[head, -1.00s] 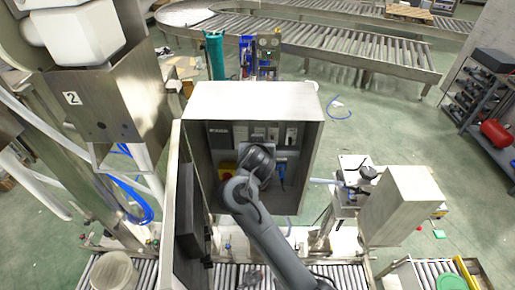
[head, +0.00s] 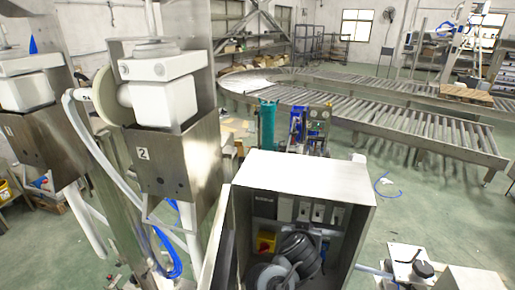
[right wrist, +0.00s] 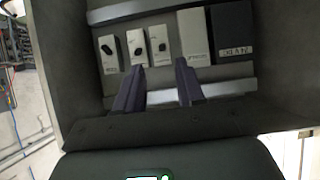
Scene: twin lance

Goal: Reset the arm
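My right arm (head: 298,250) reaches into an open metal control cabinet (head: 305,177) at the bottom middle of the head view. Its gripper is hidden there behind the arm links. In the right wrist view my right gripper (right wrist: 160,66) shows two dark fingers spread apart with nothing between them. The fingers point toward a row of switch modules (right wrist: 136,48) and a dark module (right wrist: 232,32) inside the cabinet. Touch with the modules cannot be told. My left gripper is in no view.
The cabinet door (head: 216,240) stands open on the left. Filling machines (head: 165,150) with hoses stand left of it. A small stand (head: 408,262) is at the lower right. A roller conveyor (head: 390,115) runs behind, with open green floor between.

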